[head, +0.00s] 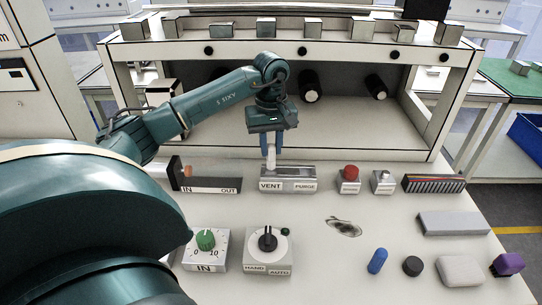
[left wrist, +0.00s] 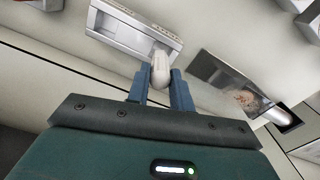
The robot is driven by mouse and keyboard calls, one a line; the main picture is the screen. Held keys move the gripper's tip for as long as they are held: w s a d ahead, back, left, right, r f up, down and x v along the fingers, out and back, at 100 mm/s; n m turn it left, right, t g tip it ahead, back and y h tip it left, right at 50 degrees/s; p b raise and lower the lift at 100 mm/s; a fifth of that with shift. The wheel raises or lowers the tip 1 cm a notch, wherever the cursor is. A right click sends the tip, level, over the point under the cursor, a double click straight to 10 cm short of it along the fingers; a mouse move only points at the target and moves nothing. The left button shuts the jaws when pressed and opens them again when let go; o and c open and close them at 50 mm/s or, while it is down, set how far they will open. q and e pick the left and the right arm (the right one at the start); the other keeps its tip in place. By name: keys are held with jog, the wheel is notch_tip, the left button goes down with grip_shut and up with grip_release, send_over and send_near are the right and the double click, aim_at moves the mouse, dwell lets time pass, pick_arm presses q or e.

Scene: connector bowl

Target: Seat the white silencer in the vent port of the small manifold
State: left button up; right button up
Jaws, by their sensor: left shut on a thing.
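The small manifold (head: 302,174) is a grey block with VENT and PURGE labels on its front; it also shows at the top of the left wrist view (left wrist: 125,33). My left gripper (head: 271,148) points down over the VENT end, its blue fingers shut on the white silencer (head: 271,161). The silencer is upright in the head view, its lower end at the manifold's top face. In the left wrist view the silencer (left wrist: 159,70) sits between the fingertips and overlaps the manifold's edge. The vent port is hidden behind it, so I cannot tell whether the silencer is in the port or just above it. My right gripper is out of view.
Left of the manifold stands an IN/OUT block (head: 205,184). To its right are a red-button block (head: 348,180), a small metal-topped block (head: 382,182) and a striped rack (head: 433,184). In front are a green-knob box (head: 206,249) and a HAND/AUTO switch (head: 268,250). The shelf unit (head: 415,155) stands behind.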

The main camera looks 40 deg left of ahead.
aim_at(271, 155)
pick_arm(q)
notch_tip(271, 155, down, 3)
jog(key=shift+f, duration=0.4)
jog(key=o, duration=0.9)
jog(key=shift+o, duration=0.2)
jog(key=shift+r, duration=0.3)
notch_tip(271, 155, up, 12)
jog(key=shift+f, duration=0.15)
